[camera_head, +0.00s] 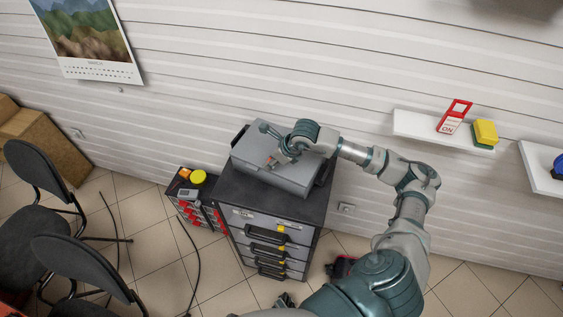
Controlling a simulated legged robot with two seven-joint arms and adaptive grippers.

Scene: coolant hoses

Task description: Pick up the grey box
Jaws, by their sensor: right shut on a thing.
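The grey box (258,172) lies on the black top of a drawer cabinet (314,204) against the wall. Dark handles show at its left and right ends. My right gripper (270,146) is over the top of the box, with its arm coming in from the lower right. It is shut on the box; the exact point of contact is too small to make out. A small dark forked part (284,300) at the bottom edge may be my left gripper; its state cannot be made out.
A small red and black organizer (196,214) with a yellow round item (198,177) stands left of the cabinet. Black chairs (85,262) are at the lower left. A white wall shelf (415,126) holds a red sign (455,117) and sponges (485,132). A dark cable lies on the floor.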

